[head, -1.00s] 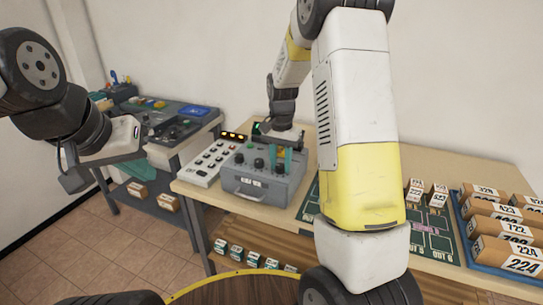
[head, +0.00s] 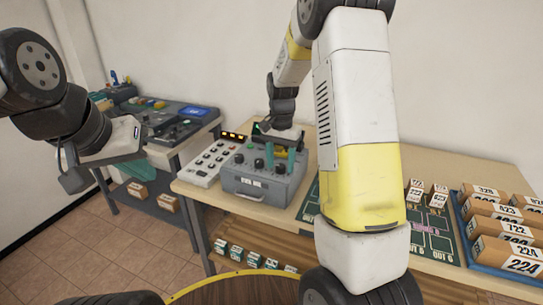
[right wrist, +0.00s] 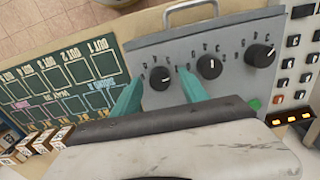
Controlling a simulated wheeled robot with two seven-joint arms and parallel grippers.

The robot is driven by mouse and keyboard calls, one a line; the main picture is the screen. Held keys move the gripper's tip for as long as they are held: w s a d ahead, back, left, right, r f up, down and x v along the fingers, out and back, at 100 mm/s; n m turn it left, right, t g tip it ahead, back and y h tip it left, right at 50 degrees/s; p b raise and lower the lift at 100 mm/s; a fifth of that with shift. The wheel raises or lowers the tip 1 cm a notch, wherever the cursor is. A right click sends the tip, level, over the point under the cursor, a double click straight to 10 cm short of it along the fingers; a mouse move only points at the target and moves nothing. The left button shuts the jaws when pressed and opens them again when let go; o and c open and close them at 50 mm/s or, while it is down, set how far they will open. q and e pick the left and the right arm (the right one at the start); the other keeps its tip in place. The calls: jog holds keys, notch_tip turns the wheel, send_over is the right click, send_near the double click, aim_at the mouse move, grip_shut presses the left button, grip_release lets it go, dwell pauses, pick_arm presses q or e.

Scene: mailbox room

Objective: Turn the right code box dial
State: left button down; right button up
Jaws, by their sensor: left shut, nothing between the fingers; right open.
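The grey code box (head: 250,184) stands on the table, with a row of black dials on its sloped top. The right dial (right wrist: 160,78) shows in the right wrist view between the two teal fingers of my right gripper (right wrist: 160,92). This gripper (head: 280,158) is open, with one finger on each side of that dial; I cannot tell whether either touches it. The middle dial (right wrist: 209,67) and left dial (right wrist: 260,55) are outside the fingers. My left gripper (head: 105,150) is shut and empty, up at the left; its fingertips are hard to make out.
A white button panel (head: 208,160) stands left of the box. A green sorting mat (head: 432,238) and a blue tray (head: 462,237) of numbered parcels lie to the right. My right arm hides part of the table. A console (head: 165,118) stands at the back left.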

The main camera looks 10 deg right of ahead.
aim_at(280, 166)
notch_tip(280, 166, up, 7)
jog(key=shift+r, duration=0.25)
jog(key=shift+r, duration=0.15)
jog(key=s+a+r+n+t+y, duration=0.1)
jog(key=s+r+n+t, duration=0.2)
jog(key=s, duration=0.9)
jog(key=s+a+r+n+t+y, duration=0.1)
jog(key=s+r+n+t, duration=0.2)
jog(key=s+r, duration=0.4)
jog(key=s+n, duration=0.1)
jog(key=s, duration=0.4)
jog(key=shift+s+a+r+n, duration=0.15)
jog(key=shift+s+r+n, duration=0.15)
jog(key=shift+s, duration=0.1)
grip_shut()
